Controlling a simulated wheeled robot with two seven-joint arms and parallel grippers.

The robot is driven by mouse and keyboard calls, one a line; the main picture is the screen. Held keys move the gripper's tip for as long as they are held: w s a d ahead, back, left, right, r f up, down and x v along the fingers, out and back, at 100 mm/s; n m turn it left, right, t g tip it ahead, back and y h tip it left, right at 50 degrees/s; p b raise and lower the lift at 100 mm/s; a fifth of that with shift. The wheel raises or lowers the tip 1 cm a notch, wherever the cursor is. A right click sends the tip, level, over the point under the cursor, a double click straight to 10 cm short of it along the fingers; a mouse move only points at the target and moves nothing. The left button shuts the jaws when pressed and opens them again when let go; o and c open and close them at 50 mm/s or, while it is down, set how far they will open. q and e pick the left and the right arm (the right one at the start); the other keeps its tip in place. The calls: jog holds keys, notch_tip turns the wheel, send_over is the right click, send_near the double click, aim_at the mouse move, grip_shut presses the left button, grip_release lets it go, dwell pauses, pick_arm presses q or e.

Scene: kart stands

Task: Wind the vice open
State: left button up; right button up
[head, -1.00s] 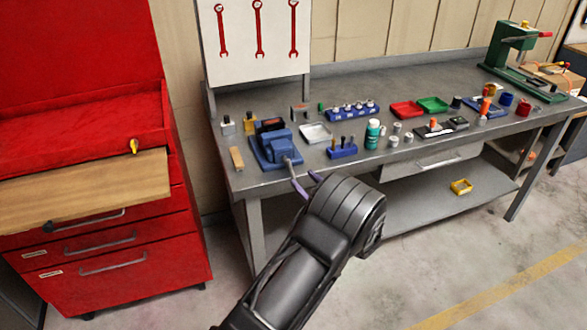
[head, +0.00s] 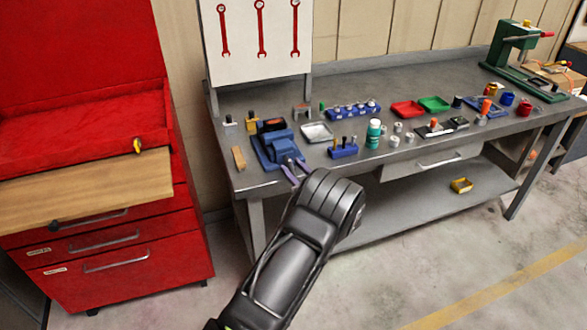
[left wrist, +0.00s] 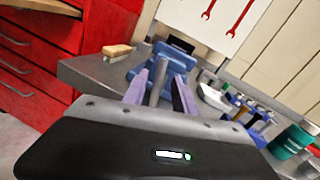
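The blue vice (head: 274,146) stands at the left front corner of the grey workbench, its screw end facing the bench's front edge. It also shows in the left wrist view (left wrist: 146,53). My left gripper (head: 294,168) reaches up to the front of the vice. Its two purple fingers are apart in the left wrist view (left wrist: 159,83), with the vice's grey screw or handle bar (left wrist: 158,86) between them. I cannot see either finger touching the bar. My right gripper is not in view.
A wooden-handled brush or block (head: 238,158) lies left of the vice. A red tool cabinet (head: 110,240) with a wooden top is at the left.

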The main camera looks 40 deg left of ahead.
pick_arm(q)
grip_shut()
